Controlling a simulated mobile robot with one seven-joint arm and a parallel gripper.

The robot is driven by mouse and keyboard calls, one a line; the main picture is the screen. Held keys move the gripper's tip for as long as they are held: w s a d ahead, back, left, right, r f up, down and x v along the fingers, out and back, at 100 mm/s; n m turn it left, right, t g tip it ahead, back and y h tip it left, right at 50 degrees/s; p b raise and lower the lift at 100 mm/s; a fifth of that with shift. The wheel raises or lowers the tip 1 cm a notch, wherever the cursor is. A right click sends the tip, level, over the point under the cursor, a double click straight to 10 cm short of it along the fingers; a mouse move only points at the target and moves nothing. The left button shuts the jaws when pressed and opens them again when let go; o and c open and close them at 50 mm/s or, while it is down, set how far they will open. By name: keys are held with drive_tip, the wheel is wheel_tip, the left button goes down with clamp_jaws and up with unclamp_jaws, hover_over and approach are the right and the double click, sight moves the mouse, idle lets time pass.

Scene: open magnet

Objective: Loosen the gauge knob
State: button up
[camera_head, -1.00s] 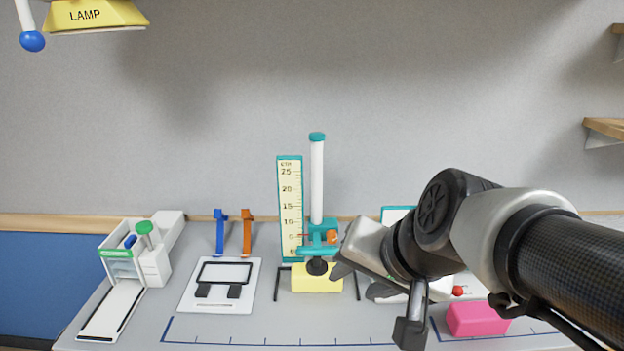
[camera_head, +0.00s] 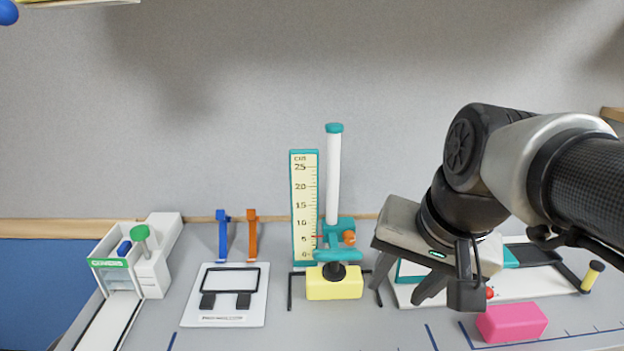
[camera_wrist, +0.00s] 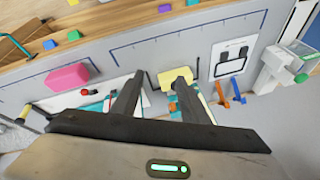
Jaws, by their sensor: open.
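The height gauge has a white post, a teal carriage (camera_head: 334,247) and a cream centimetre scale (camera_head: 304,207). An orange knob (camera_head: 349,237) sits on the carriage's right side; I take it as the gauge knob. The carriage's black foot (camera_head: 335,271) is at a yellow block (camera_head: 336,288). My gripper (camera_head: 407,284) is open and empty, pointing down to the right of the gauge, apart from the knob.
A pink block (camera_head: 511,322) lies at right front. A white board (camera_head: 530,281) lies partly behind my gripper. Blue (camera_head: 222,236) and orange (camera_head: 251,235) hook-like pieces, a framed white plate (camera_head: 225,310) and a green-labelled device (camera_head: 111,264) stand left. The grey table front is mostly clear.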

drive_tip(key=w+d+r+m+g+y+p, duration=0.1)
drive_tip(key=w+d+r+m+y+p, duration=0.15)
drive_tip(key=w+m, duration=0.55)
drive_tip(key=w+d+r+m+g+y+p, duration=0.1)
drive_tip(key=w+d+m+p, duration=0.25)
drive_tip(key=w+m, duration=0.45)
drive_tip(key=w+d+r+m+g+y+p, duration=0.1)
drive_tip(key=w+d+m+y+p, duration=0.15)
drive_tip(key=w+m, duration=0.55)
drive_tip(key=m+g+y+p, duration=0.1)
drive_tip(key=m+p, duration=0.3)
drive_tip(key=m, duration=0.4)
approach(354, 236)
drive_tip(key=x, duration=0.9)
drive_tip(key=shift+s, duration=0.1)
drive_tip(key=shift+c, duration=0.2)
